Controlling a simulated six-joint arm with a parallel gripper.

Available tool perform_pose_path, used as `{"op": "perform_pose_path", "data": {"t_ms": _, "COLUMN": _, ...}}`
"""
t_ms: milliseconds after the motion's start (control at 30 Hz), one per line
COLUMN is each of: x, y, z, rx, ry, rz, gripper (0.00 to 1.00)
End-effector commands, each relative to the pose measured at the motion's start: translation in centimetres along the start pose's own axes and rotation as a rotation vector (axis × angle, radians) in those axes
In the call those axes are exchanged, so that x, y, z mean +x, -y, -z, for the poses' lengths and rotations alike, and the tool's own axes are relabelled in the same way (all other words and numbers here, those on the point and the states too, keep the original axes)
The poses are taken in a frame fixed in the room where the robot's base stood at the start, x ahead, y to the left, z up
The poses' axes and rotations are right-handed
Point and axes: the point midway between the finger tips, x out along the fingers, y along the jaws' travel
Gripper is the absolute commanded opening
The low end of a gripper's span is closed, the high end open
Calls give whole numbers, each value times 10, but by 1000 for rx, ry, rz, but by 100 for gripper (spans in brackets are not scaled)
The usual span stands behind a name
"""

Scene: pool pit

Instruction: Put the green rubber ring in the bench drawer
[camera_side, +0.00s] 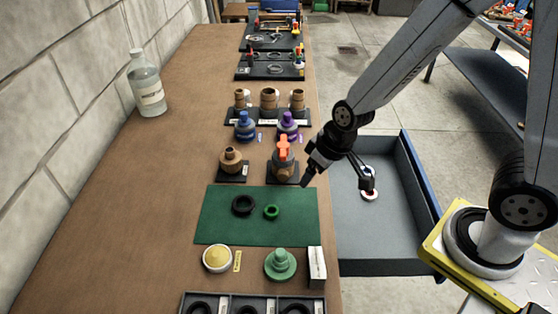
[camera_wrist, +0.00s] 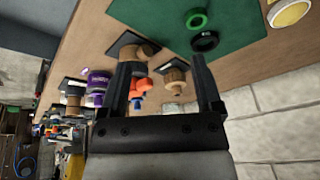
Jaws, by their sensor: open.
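The green rubber ring (camera_side: 271,212) lies flat on the green mat (camera_side: 222,232) on the bench. It also shows at the top of the wrist view (camera_wrist: 196,18). The bench drawer (camera_side: 385,245) is pulled out on the right side of the bench, its grey floor showing. My gripper (camera_wrist: 163,63) is open and empty, its two fingers wide apart in the wrist view. In the side view it hangs above the bench's right edge, beyond and to the right of the green ring, apart from it.
A black ring (camera_side: 243,205) lies left of the green ring. An orange-handled valve (camera_side: 283,160) stands close left of my gripper. A yellow-filled bowl (camera_side: 217,258) and a stepped green piece (camera_side: 280,264) stand in front of the mat. A small pale round item (camera_side: 370,196) shows over the drawer.

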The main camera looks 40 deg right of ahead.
Motion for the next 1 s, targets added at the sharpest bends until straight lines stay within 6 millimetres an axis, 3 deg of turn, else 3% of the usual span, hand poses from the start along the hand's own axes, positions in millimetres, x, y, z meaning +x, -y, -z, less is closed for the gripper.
{"op": "perform_pose_path", "data": {"t_ms": 100, "x": -23, "y": -23, "z": -14, "rx": 46, "ry": 26, "rz": -27, "gripper": 83}}
{"op": "perform_pose_path", "data": {"t_ms": 333, "x": -47, "y": -50, "z": -37, "rx": 102, "ry": 72, "rz": -82, "gripper": 83}}
{"op": "perform_pose_path", "data": {"t_ms": 500, "x": -51, "y": -55, "z": -42, "rx": 112, "ry": 83, "rz": -96, "gripper": 83}}
{"op": "perform_pose_path", "data": {"t_ms": 567, "x": -51, "y": -55, "z": -42, "rx": 112, "ry": 83, "rz": -96, "gripper": 90}}
{"op": "perform_pose_path", "data": {"t_ms": 1000, "x": -50, "y": -54, "z": -41, "rx": 97, "ry": 85, "rz": -91, "gripper": 90}}
